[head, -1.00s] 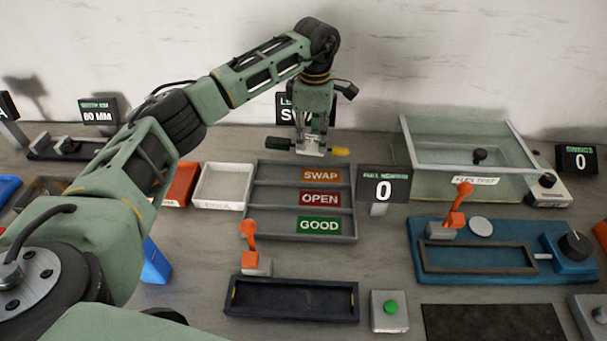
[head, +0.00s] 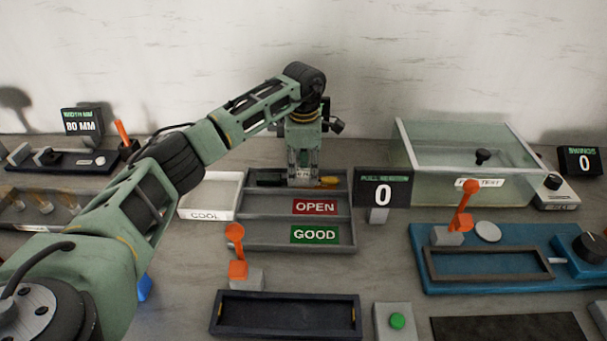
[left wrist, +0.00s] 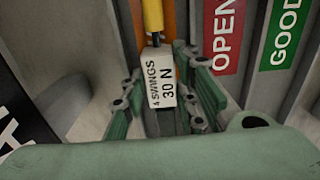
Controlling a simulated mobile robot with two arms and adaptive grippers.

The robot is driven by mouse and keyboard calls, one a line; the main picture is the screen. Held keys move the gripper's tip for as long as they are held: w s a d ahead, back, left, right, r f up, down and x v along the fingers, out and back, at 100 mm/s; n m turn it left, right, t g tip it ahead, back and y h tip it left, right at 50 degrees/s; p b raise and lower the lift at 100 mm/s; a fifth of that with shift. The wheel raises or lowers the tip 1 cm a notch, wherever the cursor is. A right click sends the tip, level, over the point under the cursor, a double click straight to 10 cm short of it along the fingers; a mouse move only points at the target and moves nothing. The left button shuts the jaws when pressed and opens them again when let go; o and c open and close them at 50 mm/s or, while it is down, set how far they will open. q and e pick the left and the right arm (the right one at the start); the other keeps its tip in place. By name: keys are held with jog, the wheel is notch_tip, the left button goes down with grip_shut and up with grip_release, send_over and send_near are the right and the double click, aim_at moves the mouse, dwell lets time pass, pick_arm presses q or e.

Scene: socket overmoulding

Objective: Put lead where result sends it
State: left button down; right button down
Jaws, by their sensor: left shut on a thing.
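The lead (head: 329,181) has a yellow end and a white tag that reads "4 SWINGS 30 N" in the left wrist view (left wrist: 162,92). My left gripper (head: 303,181) points down and is shut on the lead, with its fingers on either side of the tag. It holds the lead low in the back compartment of the grey sorting tray (head: 250,215). My gripper and the lead cover that compartment's label in the head view; an orange strip shows in the left wrist view. The OPEN label (head: 315,207) and GOOD label (head: 315,235) mark the compartments in front. My right gripper is not in view.
A white COOL tray (head: 208,213) stands left of the sorting tray. A display reading 0 (head: 383,187) stands close on the right, before the glass-walled flex test box (head: 430,185). A dark tray (head: 285,317) lies in front.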

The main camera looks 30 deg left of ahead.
aim_at(304, 172)
pick_arm(q)
jog(key=shift+r, duration=0.1)
jog(key=c, duration=1.4)
grip_release()
notch_tip(304, 172, up, 12)
jog(key=p, duration=0.8)
jog(key=shift+p, duration=0.4)
jog(key=shift+r, duration=0.15)
